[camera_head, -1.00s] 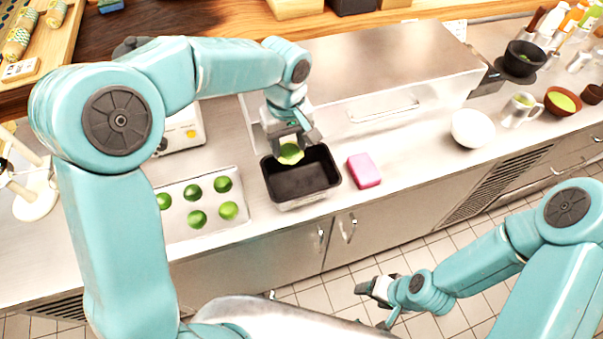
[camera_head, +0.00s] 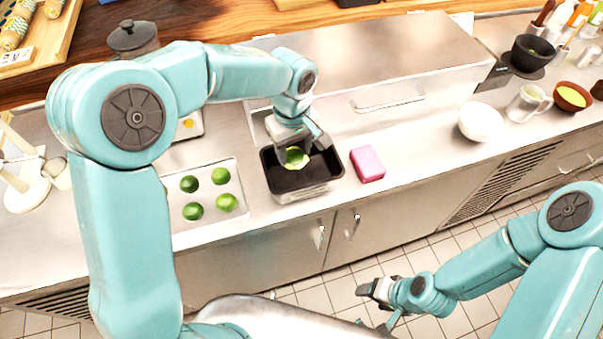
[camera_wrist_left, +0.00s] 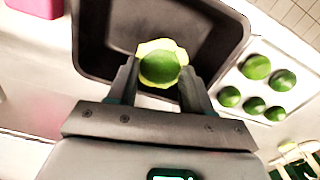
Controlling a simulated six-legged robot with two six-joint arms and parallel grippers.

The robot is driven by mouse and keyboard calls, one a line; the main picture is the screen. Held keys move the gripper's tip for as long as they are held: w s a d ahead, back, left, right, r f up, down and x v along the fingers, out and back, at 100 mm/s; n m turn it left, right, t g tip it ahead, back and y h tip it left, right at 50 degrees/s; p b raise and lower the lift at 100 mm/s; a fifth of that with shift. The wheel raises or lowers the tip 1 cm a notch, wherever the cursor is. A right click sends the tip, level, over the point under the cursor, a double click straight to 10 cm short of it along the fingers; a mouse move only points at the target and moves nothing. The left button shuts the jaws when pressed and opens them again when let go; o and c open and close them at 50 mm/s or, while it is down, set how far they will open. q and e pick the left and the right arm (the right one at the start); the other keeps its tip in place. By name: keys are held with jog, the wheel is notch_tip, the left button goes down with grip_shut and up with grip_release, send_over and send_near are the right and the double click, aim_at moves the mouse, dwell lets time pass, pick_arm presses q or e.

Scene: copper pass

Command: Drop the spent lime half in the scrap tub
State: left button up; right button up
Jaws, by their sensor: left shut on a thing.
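The spent lime half (camera_head: 296,157) is green with a pale yellowish rim. My left gripper (camera_head: 300,147) is shut on it and holds it over the black scrap tub (camera_head: 307,179), within the outline of its opening. In the left wrist view the lime half (camera_wrist_left: 160,66) sits between the two fingertips (camera_wrist_left: 160,75), with the dark tub (camera_wrist_left: 232,28) behind it. I cannot tell how far it is above the tub floor. My right gripper (camera_head: 380,291) is held low over the floor, away from the counter; its jaws are too small to read.
A metal tray (camera_head: 205,219) with several green limes stands left of the tub. A pink sponge-like block (camera_head: 367,163) lies just right of it. A steel box (camera_head: 400,60) stands behind. A white bowl (camera_head: 481,121) and a cup (camera_head: 527,103) are farther right.

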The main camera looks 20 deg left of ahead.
pick_arm(q)
jog(key=o, duration=0.8)
jog(key=shift+s+d+r, duration=0.1)
jog(key=shift+c, duration=0.2)
notch_tip(320, 180, up, 16)
jog(key=shift+r, duration=0.1)
